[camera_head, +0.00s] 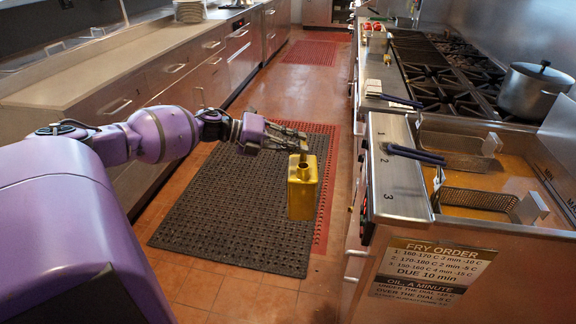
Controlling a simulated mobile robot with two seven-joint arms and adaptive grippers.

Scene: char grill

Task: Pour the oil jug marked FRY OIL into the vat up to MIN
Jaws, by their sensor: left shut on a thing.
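A gold-yellow jug (302,190) with a short open neck hangs upright in the air over the floor mat, left of the fryer. My left gripper (303,144) is shut on the jug at its top. No label can be read on the side of the jug that shows. The fryer vat (500,172) at the right holds amber oil, and two wire baskets sit in it. My right gripper is not in view.
A pot (534,92) stands on the burners behind. A FRY ORDER sign (432,270) is on the fryer's side. The aisle floor is clear.

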